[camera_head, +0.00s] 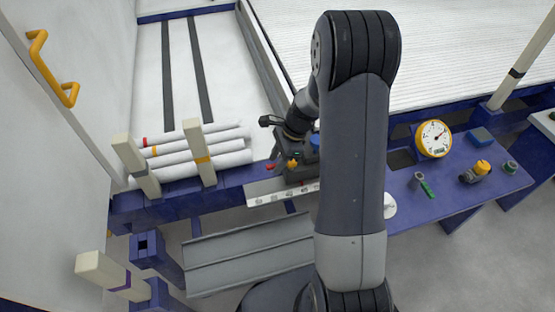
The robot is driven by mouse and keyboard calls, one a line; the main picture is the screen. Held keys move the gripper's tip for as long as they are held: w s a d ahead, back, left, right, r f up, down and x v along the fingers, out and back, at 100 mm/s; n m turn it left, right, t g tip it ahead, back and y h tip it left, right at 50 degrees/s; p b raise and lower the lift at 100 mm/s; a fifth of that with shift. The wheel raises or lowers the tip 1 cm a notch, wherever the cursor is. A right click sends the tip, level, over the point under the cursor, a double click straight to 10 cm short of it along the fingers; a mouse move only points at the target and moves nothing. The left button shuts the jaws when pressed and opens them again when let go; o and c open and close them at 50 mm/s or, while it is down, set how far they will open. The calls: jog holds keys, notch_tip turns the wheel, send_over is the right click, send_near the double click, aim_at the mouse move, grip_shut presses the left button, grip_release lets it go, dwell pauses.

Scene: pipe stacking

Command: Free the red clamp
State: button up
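My gripper (281,156) is at the centre of the view, low over a grey block-like fixture (297,172) on the blue bench edge. A small red piece (270,166), which may be part of the red clamp, shows just below and left of my gripper. A small orange piece (292,163) sits right beside it. My fingers are dark and small here, so their opening and any contact with the red piece cannot be made out. My arm hides what lies to the right of the fixture.
White pipes (195,157) lie stacked between cream posts (205,155) at left. A marked ruler strip (268,191) runs below the fixture. A grey trough (250,255) lies lower. A yellow gauge (433,138) and small parts (475,172) stand on the blue bench at right.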

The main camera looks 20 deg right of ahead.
grip_shut()
dwell(0.3)
jog(key=shift+s, duration=0.1)
dwell(0.4)
jog(key=shift+s+d+n+g+h+p, duration=0.75)
jog(key=shift+n+p, duration=0.25)
jog(key=shift+n, duration=2)
jog(key=shift+s+d+n+g+h+p, duration=0.65)
jog(key=shift+n+p, duration=0.4)
jog(key=shift+n, duration=1.95)
jog(key=shift+s+d+n+g+h+p, duration=0.75)
jog(key=shift+n+p, duration=0.25)
jog(key=shift+n, duration=2)
jog(key=shift+w, duration=0.1)
